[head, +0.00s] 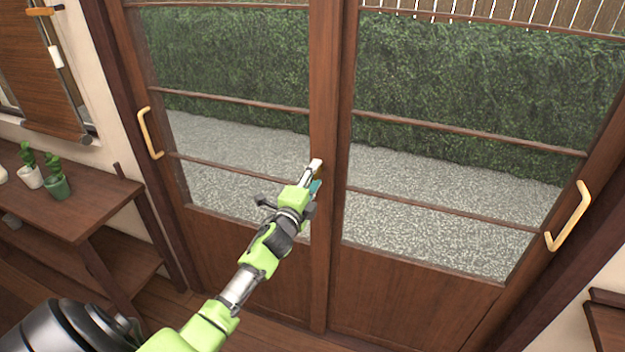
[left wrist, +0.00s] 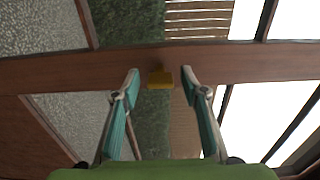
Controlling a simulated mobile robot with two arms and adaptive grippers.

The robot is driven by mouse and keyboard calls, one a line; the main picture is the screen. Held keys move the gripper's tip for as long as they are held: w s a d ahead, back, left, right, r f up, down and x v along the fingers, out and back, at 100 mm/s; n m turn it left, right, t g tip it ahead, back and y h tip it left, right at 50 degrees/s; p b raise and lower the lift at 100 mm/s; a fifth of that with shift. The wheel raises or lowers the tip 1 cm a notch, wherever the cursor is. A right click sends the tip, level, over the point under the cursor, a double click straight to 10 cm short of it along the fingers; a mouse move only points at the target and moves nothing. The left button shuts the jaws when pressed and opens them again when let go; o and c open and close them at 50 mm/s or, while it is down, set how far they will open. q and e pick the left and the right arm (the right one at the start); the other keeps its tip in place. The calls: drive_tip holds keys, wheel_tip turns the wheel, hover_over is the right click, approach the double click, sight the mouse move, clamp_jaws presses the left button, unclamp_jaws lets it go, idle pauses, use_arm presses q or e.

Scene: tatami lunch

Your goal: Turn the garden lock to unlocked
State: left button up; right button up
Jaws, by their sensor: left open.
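The garden lock shows in the left wrist view as a small brass-yellow piece (left wrist: 160,77) on the brown door stile. My left gripper (left wrist: 160,82) is open, with its two teal-padded fingers on either side of the lock and visible gaps between them. In the head view my left gripper (head: 312,176) reaches up to the middle stile (head: 322,240) where the two door panels meet. There the gripper hides most of the lock, and I cannot tell whether a finger touches it. My right gripper is not in view.
The glazed sliding doors have a brass handle at the left (head: 150,133) and one at the right (head: 568,217). A wooden shelf (head: 100,212) with small potted plants (head: 56,184) stands at the left. A gravel garden and hedge (head: 480,100) lie behind the glass.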

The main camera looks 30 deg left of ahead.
use_arm(q)
drive_tip(key=v, duration=1.2)
drive_tip(key=shift+f, duration=0.1)
